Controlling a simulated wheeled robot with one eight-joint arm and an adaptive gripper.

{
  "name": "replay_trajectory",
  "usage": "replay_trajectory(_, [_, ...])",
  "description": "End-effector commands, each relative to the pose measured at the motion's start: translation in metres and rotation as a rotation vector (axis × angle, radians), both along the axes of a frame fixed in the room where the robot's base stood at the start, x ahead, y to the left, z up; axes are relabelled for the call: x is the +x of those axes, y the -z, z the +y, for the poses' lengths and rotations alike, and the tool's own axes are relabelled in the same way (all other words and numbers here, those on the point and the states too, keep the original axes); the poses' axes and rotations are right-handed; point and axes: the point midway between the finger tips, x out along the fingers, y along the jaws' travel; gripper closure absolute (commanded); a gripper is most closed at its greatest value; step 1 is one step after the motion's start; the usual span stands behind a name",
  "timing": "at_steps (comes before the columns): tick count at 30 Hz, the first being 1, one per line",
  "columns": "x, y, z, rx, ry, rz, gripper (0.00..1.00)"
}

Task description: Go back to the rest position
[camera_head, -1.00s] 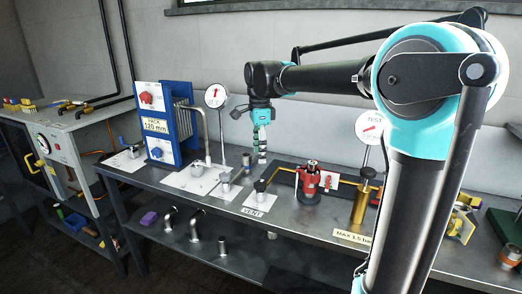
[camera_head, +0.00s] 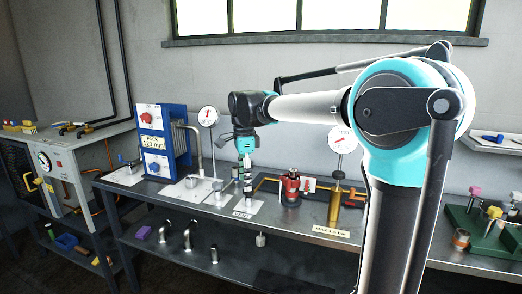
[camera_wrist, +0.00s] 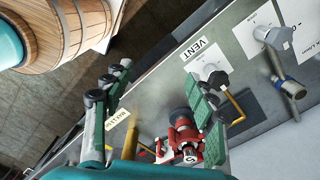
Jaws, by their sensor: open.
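My gripper (camera_head: 246,172) hangs over the workbench (camera_head: 268,222), fingers pointing down, in front of the small vent valve plate (camera_head: 243,209). In the wrist view, the two green-padded fingers of my gripper (camera_wrist: 158,105) stand wide apart with nothing between them. Below them the wrist view shows a red valve body (camera_wrist: 182,138) and the VENT label (camera_wrist: 194,50). The red body also shows in the head view (camera_head: 290,188), to the right of my gripper. Whether my fingertips are clear of the valve behind them is hard to tell in the head view.
A blue plate pack (camera_head: 152,140) and a round gauge (camera_head: 208,116) stand left of my gripper. A brass cylinder (camera_head: 335,208) with a gauge (camera_head: 342,139) stands right. A wooden barrel (camera_wrist: 65,30) shows in the wrist view. Air above the bench is free.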

Motion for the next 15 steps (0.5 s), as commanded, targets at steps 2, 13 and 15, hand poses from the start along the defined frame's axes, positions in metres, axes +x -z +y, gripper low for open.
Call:
replay_trajectory(2, [-0.001,0.005,-0.007,0.003,-0.020,-0.006,0.43])
replay_trajectory(13, [-0.010,0.036,-0.046,0.017,-0.186,-0.051,0.43])
replay_trajectory(15, [-0.013,0.045,-0.057,0.019,-0.234,-0.066,0.43])
